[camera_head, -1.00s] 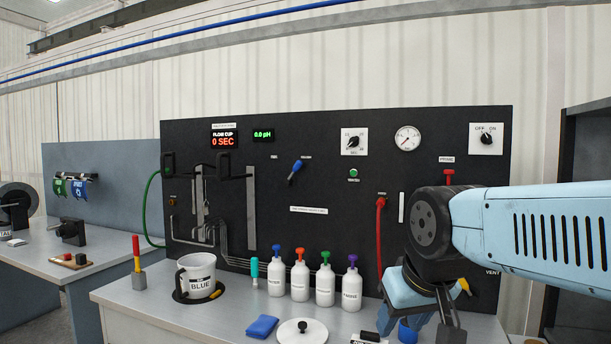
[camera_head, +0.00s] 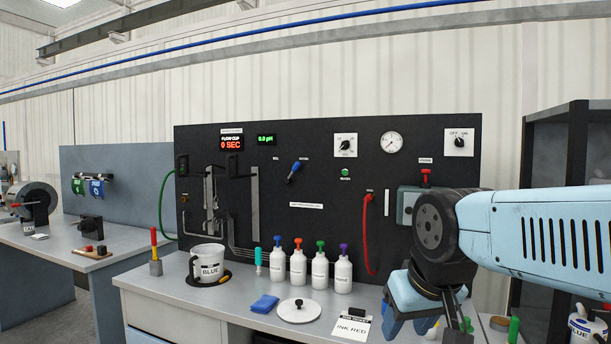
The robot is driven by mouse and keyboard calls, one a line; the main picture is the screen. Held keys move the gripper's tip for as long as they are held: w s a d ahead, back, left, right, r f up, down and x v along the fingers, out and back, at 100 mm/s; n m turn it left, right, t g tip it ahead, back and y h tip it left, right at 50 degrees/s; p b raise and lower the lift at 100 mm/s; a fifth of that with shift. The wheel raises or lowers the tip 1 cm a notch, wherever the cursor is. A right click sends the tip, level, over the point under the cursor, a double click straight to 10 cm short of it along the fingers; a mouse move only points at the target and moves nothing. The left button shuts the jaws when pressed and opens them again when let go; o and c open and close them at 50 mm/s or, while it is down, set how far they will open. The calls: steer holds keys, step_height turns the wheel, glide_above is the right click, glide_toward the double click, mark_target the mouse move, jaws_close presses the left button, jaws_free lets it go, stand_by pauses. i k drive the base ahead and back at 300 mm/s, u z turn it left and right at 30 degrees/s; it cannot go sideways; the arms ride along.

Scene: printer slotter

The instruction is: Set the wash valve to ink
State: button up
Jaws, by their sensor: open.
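A blue-handled lever (camera_head: 294,172) sits on the upper middle of the black panel (camera_head: 300,225). It looks like the wash valve, though its labels are too small to read surely. Its handle is tilted, with the upper end to the right, towards the right-hand of two small labels. My gripper (camera_head: 457,328) hangs low at the right, in front of the bench and well to the right of and below the lever. It is open, touches nothing that I can see, and its fingertips are partly cut off by the bottom edge.
A red hose (camera_head: 367,235) hangs on the panel. A dark shelf (camera_head: 550,125) stands at right.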

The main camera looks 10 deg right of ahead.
mark_target(288, 181)
steer(key=z, duration=0.05)
steer(key=k, duration=0.35)
steer(key=u, duration=0.2)
steer(key=i, duration=0.9)
steer(key=z, duration=0.1)
steer(key=k, duration=0.65)
steer(key=z, duration=0.45)
steer(key=i, duration=1.3)
steer(key=u, duration=0.6)
